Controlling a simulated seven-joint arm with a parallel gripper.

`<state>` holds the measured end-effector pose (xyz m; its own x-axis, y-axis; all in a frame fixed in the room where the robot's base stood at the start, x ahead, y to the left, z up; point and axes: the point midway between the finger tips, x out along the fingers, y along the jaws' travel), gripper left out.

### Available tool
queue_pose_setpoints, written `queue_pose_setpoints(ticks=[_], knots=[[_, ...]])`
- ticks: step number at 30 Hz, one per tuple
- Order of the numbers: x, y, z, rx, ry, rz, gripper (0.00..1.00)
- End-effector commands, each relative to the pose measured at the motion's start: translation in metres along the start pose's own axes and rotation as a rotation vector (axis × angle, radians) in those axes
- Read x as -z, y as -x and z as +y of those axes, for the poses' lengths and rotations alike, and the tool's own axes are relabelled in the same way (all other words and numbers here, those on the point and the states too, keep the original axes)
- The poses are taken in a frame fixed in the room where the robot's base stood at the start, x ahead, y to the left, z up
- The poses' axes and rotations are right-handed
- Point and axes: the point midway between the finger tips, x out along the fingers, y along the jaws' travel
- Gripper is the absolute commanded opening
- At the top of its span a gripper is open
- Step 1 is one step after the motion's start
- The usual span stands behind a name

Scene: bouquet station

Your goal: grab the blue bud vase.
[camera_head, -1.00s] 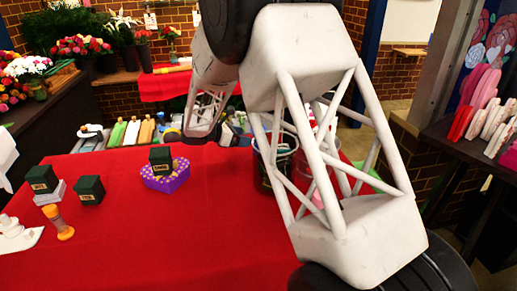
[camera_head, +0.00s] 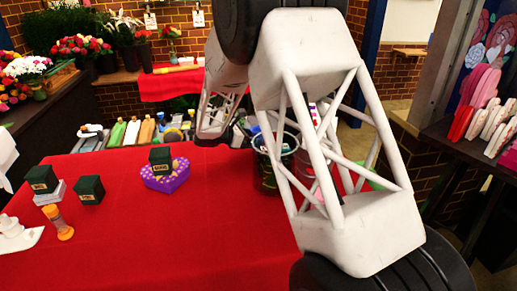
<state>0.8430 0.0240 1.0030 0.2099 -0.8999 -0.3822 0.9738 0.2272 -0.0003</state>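I cannot surely pick out a blue bud vase. Small bluish and grey items (camera_head: 174,134) stand in a group at the far edge of the red table, left of my arm, too small to tell apart. My arm's white lattice links cross the middle and right of the view and hide part of the table's far side. My gripper does not show.
The red table (camera_head: 190,235) is mostly clear in the middle. A purple heart-shaped box (camera_head: 166,180) carries a dark green box (camera_head: 160,158). More dark green boxes (camera_head: 89,190) and an orange-ended timer (camera_head: 58,222) are left. A dark bucket (camera_head: 268,176) stands behind my arm.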

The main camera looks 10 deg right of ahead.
Motion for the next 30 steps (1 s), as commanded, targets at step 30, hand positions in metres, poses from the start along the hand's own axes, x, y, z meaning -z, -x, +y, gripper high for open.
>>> queue_pose_setpoints(ticks=[30], knots=[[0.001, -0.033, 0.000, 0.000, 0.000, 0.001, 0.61]])
